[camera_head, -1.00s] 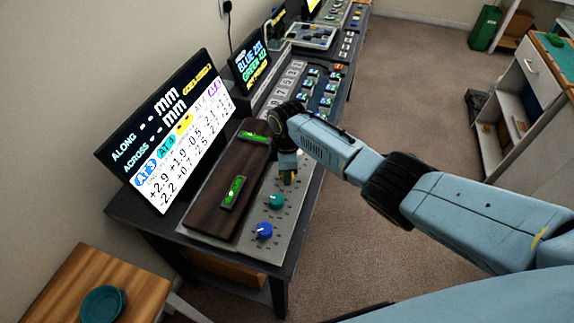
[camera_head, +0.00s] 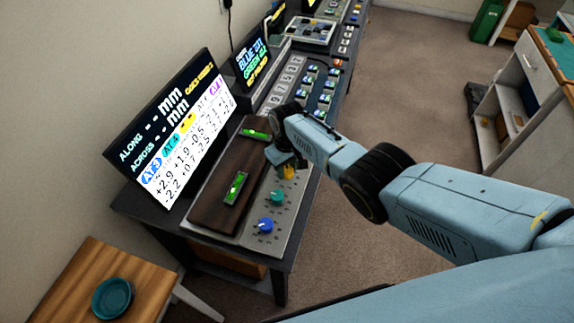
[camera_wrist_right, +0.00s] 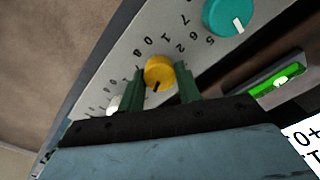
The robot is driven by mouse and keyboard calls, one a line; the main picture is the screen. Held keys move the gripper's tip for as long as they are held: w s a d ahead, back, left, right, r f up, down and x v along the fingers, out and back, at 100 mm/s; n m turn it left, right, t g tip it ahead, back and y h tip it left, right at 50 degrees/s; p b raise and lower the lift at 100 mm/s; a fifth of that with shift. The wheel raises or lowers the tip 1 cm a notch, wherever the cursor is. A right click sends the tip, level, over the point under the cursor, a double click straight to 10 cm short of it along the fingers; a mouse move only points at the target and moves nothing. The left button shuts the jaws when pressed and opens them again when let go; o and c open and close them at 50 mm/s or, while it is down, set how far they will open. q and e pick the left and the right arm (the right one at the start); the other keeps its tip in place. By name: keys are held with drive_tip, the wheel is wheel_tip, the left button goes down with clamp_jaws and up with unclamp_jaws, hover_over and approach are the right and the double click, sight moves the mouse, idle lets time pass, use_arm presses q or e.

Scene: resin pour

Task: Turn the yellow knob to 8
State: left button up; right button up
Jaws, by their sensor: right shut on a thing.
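The yellow knob (camera_head: 289,173) sits on the grey control panel (camera_head: 253,237), the farthest of the three coloured knobs there. In the right wrist view the yellow knob (camera_wrist_right: 158,71) shows between two dark green fingers, with a dark pointer mark on its face toward the bottom of the picture. My right gripper (camera_wrist_right: 160,85) is shut on it, one finger on each side. In the head view the right gripper (camera_head: 286,164) reaches down over the knob and partly hides it. Printed digits curve around the knob; which one the pointer meets I cannot tell. My left gripper is not in view.
A teal knob (camera_head: 277,197) and a blue knob (camera_head: 265,226) stand nearer on the panel. A brown board (camera_head: 211,208) with green level vials lies left of them. A tilted display (camera_head: 175,130) stands behind it. A teal dish (camera_head: 112,298) is on a wooden table.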

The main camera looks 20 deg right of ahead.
drive_tip(key=m, duration=0.4)
drive_tip(key=shift+m+p, duration=0.3)
drive_tip(key=m, duration=0.9)
drive_tip(key=shift+p, duration=0.3)
drive_tip(key=m, duration=0.4)
drive_tip(key=shift+m, duration=0.3)
drive_tip(key=o, duration=1)
drive_tip(key=shift+r, duration=0.1)
